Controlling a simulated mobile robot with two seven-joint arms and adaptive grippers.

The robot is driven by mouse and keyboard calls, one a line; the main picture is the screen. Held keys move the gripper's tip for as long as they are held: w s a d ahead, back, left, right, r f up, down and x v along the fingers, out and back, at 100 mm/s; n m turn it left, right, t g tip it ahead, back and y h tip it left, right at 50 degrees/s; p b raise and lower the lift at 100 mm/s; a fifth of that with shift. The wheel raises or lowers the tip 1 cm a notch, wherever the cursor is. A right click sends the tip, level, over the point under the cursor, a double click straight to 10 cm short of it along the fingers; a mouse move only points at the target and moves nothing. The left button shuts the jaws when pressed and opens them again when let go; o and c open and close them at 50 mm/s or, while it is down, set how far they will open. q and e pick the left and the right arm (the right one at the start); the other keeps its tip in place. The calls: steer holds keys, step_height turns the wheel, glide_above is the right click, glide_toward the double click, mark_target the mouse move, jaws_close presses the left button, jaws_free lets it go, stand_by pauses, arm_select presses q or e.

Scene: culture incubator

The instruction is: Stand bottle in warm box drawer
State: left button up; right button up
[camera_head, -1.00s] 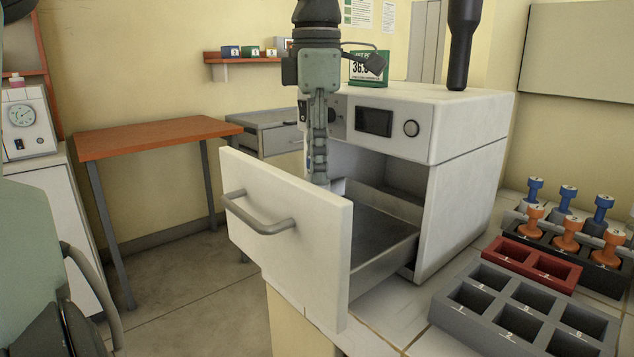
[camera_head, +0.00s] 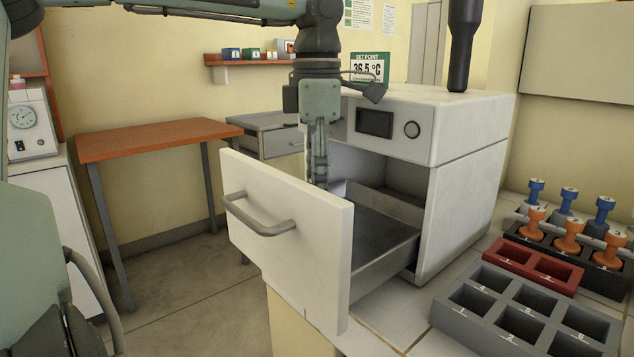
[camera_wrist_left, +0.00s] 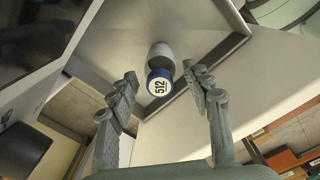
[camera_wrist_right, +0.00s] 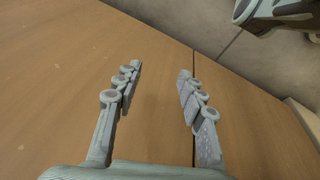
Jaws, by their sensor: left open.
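The warm box (camera_head: 465,140) has its drawer (camera_head: 290,235) pulled open toward the front. A bottle with a blue cap marked 512 (camera_wrist_left: 159,88) and a pale body shows in the left wrist view, within the grey-walled drawer. My left gripper (camera_head: 319,181) points down behind the drawer front, which hides its fingertips. In the left wrist view its fingers (camera_wrist_left: 160,75) are open, one on each side of the cap, with gaps between. My right gripper (camera_wrist_right: 160,72) is open and empty over a wooden surface.
A grey rack (camera_head: 480,318), a red rack (camera_head: 510,255) and a black rack with blue and orange pieces stand on the tiled counter at right. A dark cylinder (camera_head: 463,45) stands on the box. An orange-topped table (camera_head: 150,138) is behind left.

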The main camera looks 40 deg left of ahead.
arm_select(q)
steer(key=shift+r, duration=0.1)
step_height(320, 180, up, 12)
steer(key=shift+p, duration=0.4)
arm_select(e)
steer(key=f, duration=0.1)
steer(key=s+f, duration=0.1)
steer(key=f, duration=0.1)
steer(key=shift+s+d, duration=0.3)
steer(key=shift+d, duration=0.1)
